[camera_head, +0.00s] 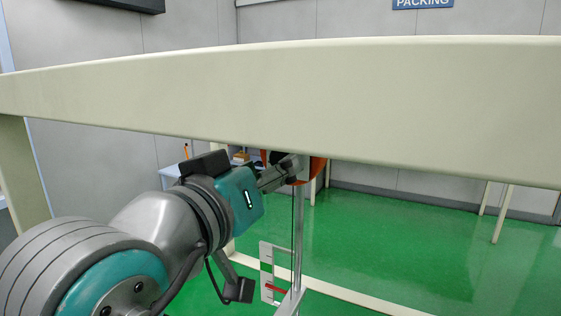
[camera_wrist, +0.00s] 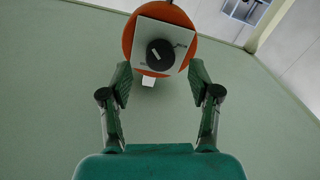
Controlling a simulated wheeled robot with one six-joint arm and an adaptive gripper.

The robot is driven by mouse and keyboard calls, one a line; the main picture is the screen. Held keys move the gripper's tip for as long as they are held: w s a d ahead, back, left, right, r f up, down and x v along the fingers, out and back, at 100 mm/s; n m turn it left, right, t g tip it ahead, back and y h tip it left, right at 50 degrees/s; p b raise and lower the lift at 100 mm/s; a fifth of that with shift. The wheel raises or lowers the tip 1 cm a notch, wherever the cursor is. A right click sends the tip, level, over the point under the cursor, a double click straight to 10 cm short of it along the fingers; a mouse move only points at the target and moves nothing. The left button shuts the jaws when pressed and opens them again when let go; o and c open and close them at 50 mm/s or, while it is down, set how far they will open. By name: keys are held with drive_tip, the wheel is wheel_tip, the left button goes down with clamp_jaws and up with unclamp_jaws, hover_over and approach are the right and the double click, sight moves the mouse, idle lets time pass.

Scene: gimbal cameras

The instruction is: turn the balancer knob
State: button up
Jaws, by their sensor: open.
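The balancer is a round orange body with a pale square plate, and a black knob (camera_wrist: 160,55) with a light pointer line sits on the plate. In the wrist view the balancer (camera_wrist: 128,38) is at the top middle. My gripper (camera_wrist: 160,84) is open, its two fingers apart below and to either side of the plate, with nothing between them. The knob lies a little beyond the fingertips. In the head view my gripper (camera_head: 298,170) reaches the orange balancer (camera_head: 318,170) under the beam; the knob is hidden there.
A cream beam (camera_head: 300,95) crosses above my arm, close over the gripper. A thin metal post and a scale plate with a red pointer (camera_head: 275,288) hang below the balancer. A low table (camera_head: 170,172) stands behind.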

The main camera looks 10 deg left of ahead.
sight(275, 156)
drive_tip(key=shift+x, duration=1.75)
drive_tip(key=c, duration=1.2)
